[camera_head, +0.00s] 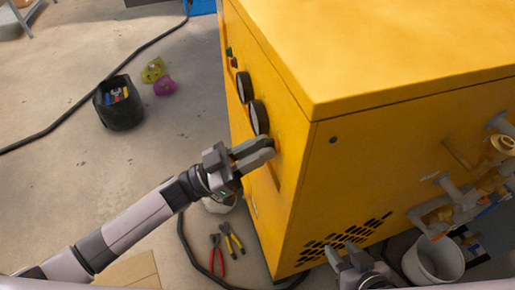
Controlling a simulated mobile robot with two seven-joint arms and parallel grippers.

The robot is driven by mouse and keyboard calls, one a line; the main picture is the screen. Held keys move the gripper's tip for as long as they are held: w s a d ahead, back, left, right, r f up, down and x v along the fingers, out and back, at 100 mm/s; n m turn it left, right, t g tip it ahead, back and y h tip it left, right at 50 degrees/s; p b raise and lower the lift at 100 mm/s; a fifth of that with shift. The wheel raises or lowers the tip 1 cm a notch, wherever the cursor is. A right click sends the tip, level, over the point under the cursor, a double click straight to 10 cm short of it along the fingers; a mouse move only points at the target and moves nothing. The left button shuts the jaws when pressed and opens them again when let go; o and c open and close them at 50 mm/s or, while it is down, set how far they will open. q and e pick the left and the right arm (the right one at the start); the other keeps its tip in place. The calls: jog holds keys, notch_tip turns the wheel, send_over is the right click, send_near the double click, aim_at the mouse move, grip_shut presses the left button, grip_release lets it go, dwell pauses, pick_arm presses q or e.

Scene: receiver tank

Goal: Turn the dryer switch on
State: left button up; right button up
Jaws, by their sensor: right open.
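The dryer is a large yellow cabinet (400,55) filling the right half of the head view. Its left side face carries two round black-rimmed gauges and, further back, small green and red buttons (232,58). My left gripper (273,147) is at this face, just below the nearer gauge (259,117). Its two fingers lie close together with their tips at or very near the panel. I cannot make out a switch; the fingers may hide it. My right gripper (343,248) is open and empty in front of the cabinet's lower vent slots.
Pipes and brass valves (492,160) stick out from the cabinet's front at right, above a white bucket (434,262). Pliers (217,255) lie on the floor below my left arm. A black tool bucket (119,104) and a dark hose (70,112) are at left.

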pick_arm(q)
grip_shut()
jog(key=shift+m, duration=0.5)
jog(key=shift+w+a+r+m+g+y+b, duration=0.1)
jog(key=shift+m+g+y+b, duration=0.8)
jog(key=shift+m, duration=2.65)
jog(key=shift+w+d+r+m+g+y+b, duration=0.2)
jog(key=shift+m+g+b, duration=0.75)
jog(key=shift+m+g, duration=1.85)
jog(key=shift+s+a+f+m+g+y+b, duration=0.15)
jog(key=shift+m+g+y+b, duration=0.6)
jog(key=shift+m, duration=3.6)
jog(key=shift+w+t, duration=0.1)
jog(key=shift+t, duration=0.25)
jog(key=shift+o, duration=2.1)
grip_release()
jog(key=shift+r, duration=0.1)
